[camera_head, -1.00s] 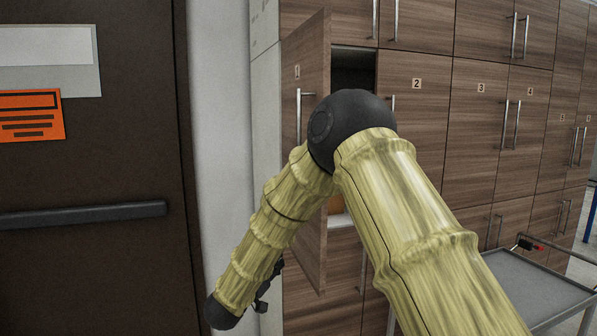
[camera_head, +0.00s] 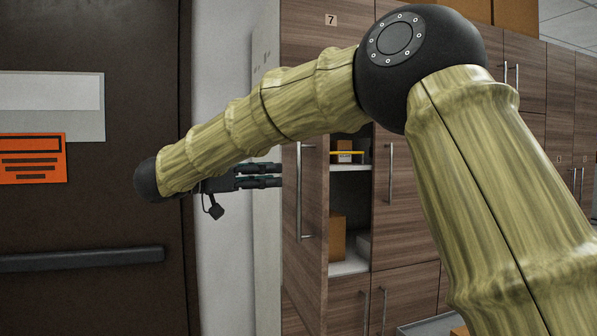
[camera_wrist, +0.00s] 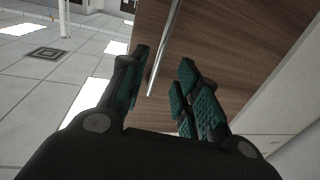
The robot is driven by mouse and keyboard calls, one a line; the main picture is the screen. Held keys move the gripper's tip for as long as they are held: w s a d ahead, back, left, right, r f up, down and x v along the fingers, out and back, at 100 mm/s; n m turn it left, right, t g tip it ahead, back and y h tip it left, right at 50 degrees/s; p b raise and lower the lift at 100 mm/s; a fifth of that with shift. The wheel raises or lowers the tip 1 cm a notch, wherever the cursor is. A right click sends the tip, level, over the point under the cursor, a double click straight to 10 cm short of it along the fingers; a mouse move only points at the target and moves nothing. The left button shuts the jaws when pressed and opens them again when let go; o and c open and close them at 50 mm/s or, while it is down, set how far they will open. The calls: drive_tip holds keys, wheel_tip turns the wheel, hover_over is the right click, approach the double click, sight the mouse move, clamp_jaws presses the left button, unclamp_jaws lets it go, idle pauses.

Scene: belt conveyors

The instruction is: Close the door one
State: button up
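Door one (camera_head: 314,250) is a brown wood-grain cabinet door with a vertical metal handle (camera_head: 305,236). It stands open, and shelves show to its right. Its number is hidden behind my arm. My gripper (camera_head: 280,176) is left of the door in the head view, its fingers pointing right at the door's left edge. In the wrist view my gripper (camera_wrist: 163,65) is open and empty, with teal-padded fingers apart. The door's wood face (camera_wrist: 225,50) fills the upper right there, and the handle (camera_wrist: 165,50) appears between the fingertips. I cannot tell how far it is.
A cardboard box (camera_head: 338,237) and a smaller item (camera_head: 344,150) sit on the open cabinet's shelves. More closed cabinet doors (camera_head: 403,240) stand to the right. A dark door with a push bar (camera_head: 80,258) is at the left. Tiled floor (camera_wrist: 30,95) shows in the wrist view.

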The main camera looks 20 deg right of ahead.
drive_tip(key=w+d+p, duration=0.1)
drive_tip(key=d+p, duration=0.1)
drive_tip(key=d, duration=0.6)
drive_tip(key=shift+w+p, duration=0.35)
clamp_jaws()
